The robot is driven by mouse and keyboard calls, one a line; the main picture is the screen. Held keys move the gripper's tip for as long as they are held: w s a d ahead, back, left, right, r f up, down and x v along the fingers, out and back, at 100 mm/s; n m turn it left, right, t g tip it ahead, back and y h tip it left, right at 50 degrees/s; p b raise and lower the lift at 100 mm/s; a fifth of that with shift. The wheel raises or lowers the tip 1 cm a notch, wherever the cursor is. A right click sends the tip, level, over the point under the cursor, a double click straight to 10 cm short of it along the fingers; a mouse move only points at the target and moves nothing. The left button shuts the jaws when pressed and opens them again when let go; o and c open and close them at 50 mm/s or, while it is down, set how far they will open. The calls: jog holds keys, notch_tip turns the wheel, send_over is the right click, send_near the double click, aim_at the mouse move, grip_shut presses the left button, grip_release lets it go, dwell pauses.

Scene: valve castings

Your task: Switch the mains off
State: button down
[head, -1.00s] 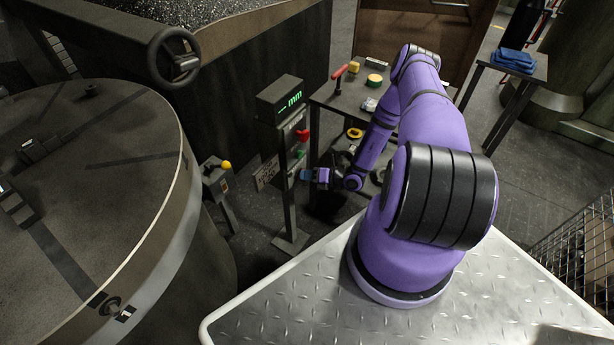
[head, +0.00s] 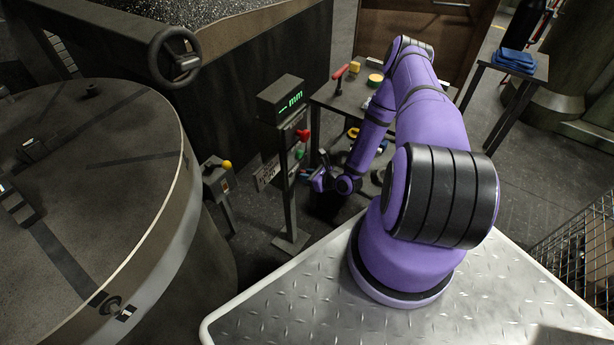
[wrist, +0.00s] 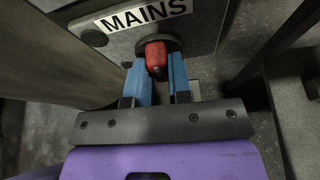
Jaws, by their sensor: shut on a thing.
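In the wrist view, a white label reading MAINS (wrist: 143,14) sits on a grey panel (wrist: 212,12). Beside the label is the mains switch, a red handle (wrist: 156,58) on a dark round base. My gripper (wrist: 157,75) has its two blue fingers closed on either side of the red handle. In the head view, my gripper (head: 317,179) is low beside the dark post (head: 289,200). The switch handle cannot be made out there, as the gripper covers that spot.
The post carries a display box (head: 284,99) with green characters, and a red knob (head: 303,135). A pedestal with a yellow knob (head: 226,165) stands left of it. A table with a red-handled tool (head: 344,74) is behind. A large round machine (head: 90,190) fills the left.

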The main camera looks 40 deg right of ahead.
jog(key=shift+n, duration=0.4)
dwell(0.3)
jog(key=c, duration=1)
grip_release()
jog(key=shift+c, duration=0.2)
jog(key=v, duration=1.1)
jog(key=shift+a, duration=0.25)
jog(key=shift+s, duration=0.1)
